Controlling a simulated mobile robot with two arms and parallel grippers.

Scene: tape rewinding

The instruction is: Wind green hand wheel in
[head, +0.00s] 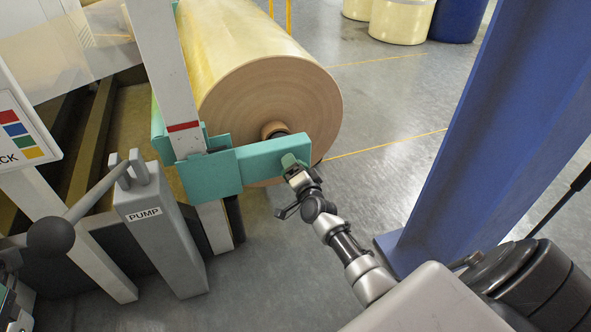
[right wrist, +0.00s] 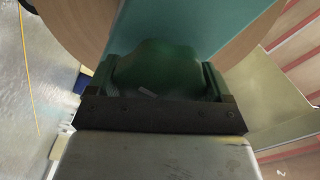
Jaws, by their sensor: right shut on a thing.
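The green hand wheel (head: 289,161) sits on the end of a teal arm (head: 215,176) in front of the large paper roll. My right gripper (head: 299,178) reaches it from the lower right and is shut on it. In the right wrist view the hand wheel (right wrist: 155,72) is a dark green rounded knob between the two fingers of the gripper (right wrist: 158,82), with the teal arm behind it. The gripper hides part of the wheel. My left gripper cannot be made out in either view.
The tan roll (head: 275,105) stands behind the teal arm. A grey PUMP post (head: 165,225) with a black-knobbed lever (head: 52,237) is at the left. A blue column (head: 480,120) rises at the right, close to my right arm. Open floor (head: 385,150) lies between roll and column.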

